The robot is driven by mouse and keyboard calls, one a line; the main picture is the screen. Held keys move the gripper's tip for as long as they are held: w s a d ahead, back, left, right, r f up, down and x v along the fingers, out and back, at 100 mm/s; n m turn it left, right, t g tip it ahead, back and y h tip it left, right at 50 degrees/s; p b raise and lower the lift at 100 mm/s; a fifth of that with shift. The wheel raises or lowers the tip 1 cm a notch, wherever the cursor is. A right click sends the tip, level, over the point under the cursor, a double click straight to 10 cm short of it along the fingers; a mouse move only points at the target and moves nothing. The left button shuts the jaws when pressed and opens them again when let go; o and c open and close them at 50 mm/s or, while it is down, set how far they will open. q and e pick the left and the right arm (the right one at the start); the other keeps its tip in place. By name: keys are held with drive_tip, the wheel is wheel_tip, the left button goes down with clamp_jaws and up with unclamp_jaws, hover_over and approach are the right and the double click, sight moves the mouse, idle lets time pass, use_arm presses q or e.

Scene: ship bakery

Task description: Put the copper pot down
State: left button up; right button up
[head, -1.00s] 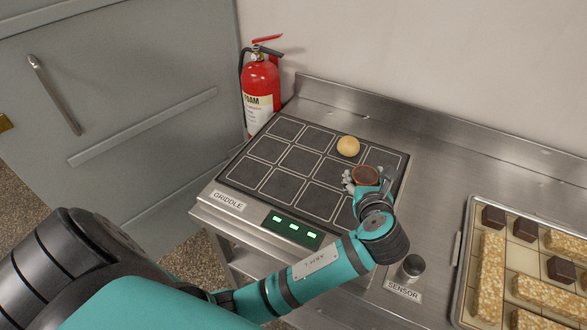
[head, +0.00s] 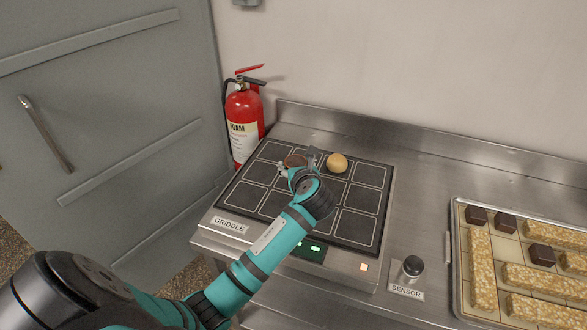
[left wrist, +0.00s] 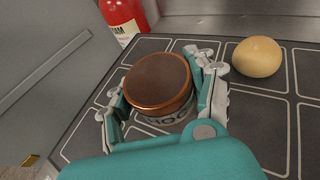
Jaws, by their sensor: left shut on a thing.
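The copper pot (left wrist: 158,82) has a brown top and a pale band with dark letters, partly hidden by my fingers. My left gripper (left wrist: 163,95) is shut around it, one finger on each side. In the head view the pot (head: 294,161) shows only in part behind my left gripper (head: 298,168), over the back left part of the griddle (head: 353,227). The pot looks upright. I cannot tell whether its base touches the griddle. My right gripper is not in view.
A round yellow bun (head: 337,163) sits on the griddle just right of the pot. A red fire extinguisher (head: 243,123) stands behind the griddle's left edge. A sensor knob (head: 411,268) and a tray (head: 457,290) of bars and dark cubes are to the right. Front griddle cells are clear.

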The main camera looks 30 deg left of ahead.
use_arm(q)
drive_tip(key=shift+w+a, duration=0.7)
drive_tip(key=shift+a, duration=0.05)
drive_tip(key=shift+w+f, duration=0.1)
drive_tip(key=shift+f, duration=0.1)
wheel_tip(320, 180, down, 3)
drive_tip(key=shift+f, duration=0.15)
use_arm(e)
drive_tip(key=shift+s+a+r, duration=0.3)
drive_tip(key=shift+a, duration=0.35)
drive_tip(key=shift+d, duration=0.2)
use_arm(q)
drive_tip(key=o, duration=1.3)
drive_tip(key=shift+f, duration=0.15)
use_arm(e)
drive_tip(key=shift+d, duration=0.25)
